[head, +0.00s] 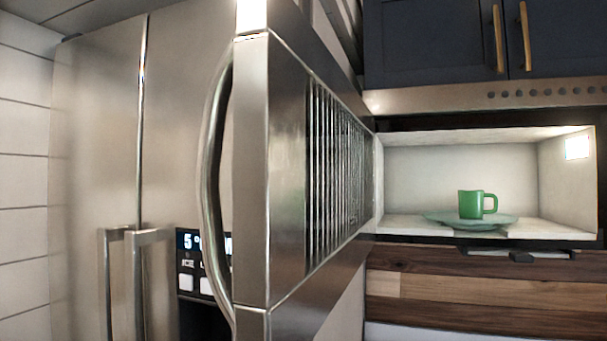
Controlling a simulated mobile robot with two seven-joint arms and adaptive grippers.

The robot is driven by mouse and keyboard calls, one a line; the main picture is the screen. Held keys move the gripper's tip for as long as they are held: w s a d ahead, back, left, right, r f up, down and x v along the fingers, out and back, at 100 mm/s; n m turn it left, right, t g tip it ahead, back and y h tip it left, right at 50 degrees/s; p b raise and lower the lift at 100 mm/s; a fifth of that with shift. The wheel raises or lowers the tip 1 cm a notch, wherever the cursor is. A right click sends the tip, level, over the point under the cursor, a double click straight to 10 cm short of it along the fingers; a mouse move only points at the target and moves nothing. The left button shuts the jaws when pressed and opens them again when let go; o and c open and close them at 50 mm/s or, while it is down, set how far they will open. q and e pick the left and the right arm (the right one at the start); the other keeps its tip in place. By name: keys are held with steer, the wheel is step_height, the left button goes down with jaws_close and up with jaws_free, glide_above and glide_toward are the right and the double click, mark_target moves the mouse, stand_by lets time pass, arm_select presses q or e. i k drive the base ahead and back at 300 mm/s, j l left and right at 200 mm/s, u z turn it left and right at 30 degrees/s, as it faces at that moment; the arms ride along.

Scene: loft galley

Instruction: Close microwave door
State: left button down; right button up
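The microwave door (285,170) stands wide open on the left side of the microwave, swung out toward me. Its inner face with a slotted grille shows on the right, and its curved metal handle (212,190) is on the left. The microwave cavity (430,165) is open and lit by a lamp at its right wall. Inside, a green mug (470,204) stands on a pale green round plate (442,217). Neither of my grippers is in the head view.
A steel fridge (95,150) with two vertical handles and a dispenser panel (187,262) stands behind the door at left. Dark cabinets (435,40) hang above the microwave. A wooden surface (480,290) lies below it.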

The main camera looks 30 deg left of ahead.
mark_target(304, 164)
steer(key=k+j, duration=0.1)
steer(key=j, duration=0.25)
steer(key=k+j, duration=0.1)
steer(key=j, duration=0.25)
steer(key=k+j, duration=0.1)
steer(key=j, duration=0.25)
steer(key=k+j, duration=0.1)
steer(key=j, duration=0.25)
